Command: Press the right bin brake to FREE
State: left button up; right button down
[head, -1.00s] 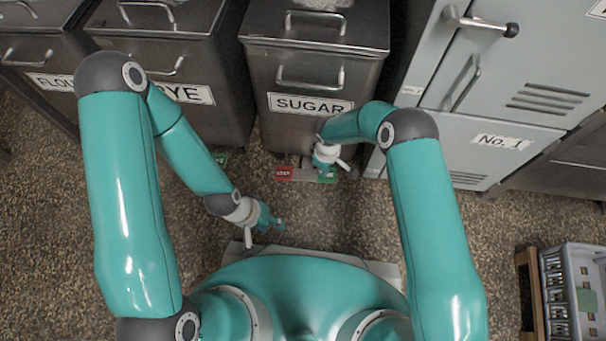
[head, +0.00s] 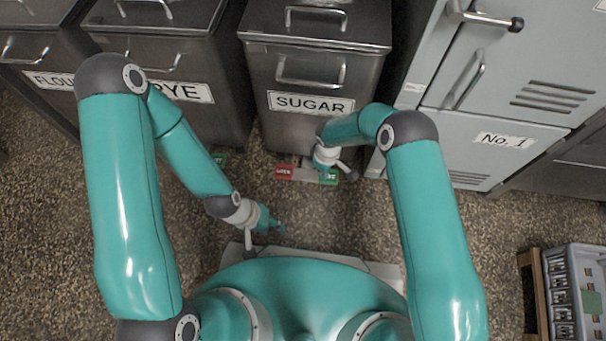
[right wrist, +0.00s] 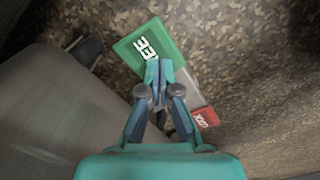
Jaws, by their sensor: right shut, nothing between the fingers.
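The right bin is a dark metal bin labelled SUGAR (head: 311,104). At its foot on the floor lies its brake pedal, with a red end (head: 284,172) and a green end (head: 331,179). In the right wrist view the green end (right wrist: 140,42) reads partly as FREE, and the red end (right wrist: 206,117) lies beyond a pale middle bar. My right gripper (right wrist: 158,72) is shut and empty, its tips over the green end's edge; I cannot tell whether they touch. In the head view it (head: 323,173) partly hides the pedal. My left gripper (head: 277,226) hangs low over the floor, its fingers too small to judge.
RYE (head: 222,120) and FLOUR (head: 20,58) bins stand to the left. A grey locker marked No. 1 (head: 465,150) stands close on the right. A grey crate (head: 590,255) is at the lower right. Speckled floor lies open before the bins.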

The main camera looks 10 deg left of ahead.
jog(key=shift+f+b, duration=0.3)
jog(key=shift+f, duration=0.05)
jog(key=shift+r, duration=0.1)
jog(key=shift+r+p, duration=2)
jog(key=shift+r, duration=1.45)
